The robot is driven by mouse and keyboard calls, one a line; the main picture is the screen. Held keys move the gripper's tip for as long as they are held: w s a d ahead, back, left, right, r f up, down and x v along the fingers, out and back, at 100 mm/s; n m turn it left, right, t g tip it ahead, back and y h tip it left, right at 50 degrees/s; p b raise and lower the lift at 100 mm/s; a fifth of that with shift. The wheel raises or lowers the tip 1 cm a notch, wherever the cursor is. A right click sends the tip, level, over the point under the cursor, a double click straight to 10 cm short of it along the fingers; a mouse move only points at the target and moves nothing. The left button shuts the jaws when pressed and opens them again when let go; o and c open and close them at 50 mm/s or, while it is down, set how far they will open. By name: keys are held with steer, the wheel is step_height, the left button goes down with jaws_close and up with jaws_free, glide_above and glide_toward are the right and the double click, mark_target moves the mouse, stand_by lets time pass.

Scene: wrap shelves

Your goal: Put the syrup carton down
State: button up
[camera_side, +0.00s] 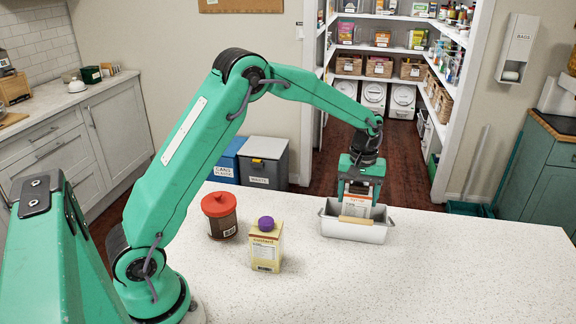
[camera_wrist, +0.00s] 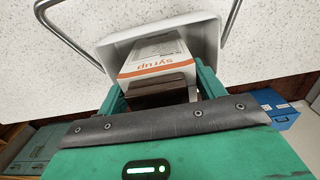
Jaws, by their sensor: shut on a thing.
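The syrup carton (camera_side: 356,203) is white with an orange band and orange lettering; it also shows in the wrist view (camera_wrist: 160,54). My gripper (camera_side: 358,187) is shut on its upper part and points down. In the wrist view the bin's pale wall (camera_wrist: 207,38) surrounds the carton's far end.
A yellow custard carton (camera_side: 265,249) with a purple cap and a brown jar (camera_side: 222,227) with a red lid stand left of the bin on the speckled white counter (camera_side: 440,270). The counter right of the bin is clear. Pantry shelves stand behind.

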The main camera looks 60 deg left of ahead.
steer(key=shift+f, duration=0.1)
stand_by(0.3)
steer(key=o, duration=1.4)
step_height(320, 180, up, 12)
steer(key=shift+r, duration=0.1)
steer(key=shift+r, duration=0.1)
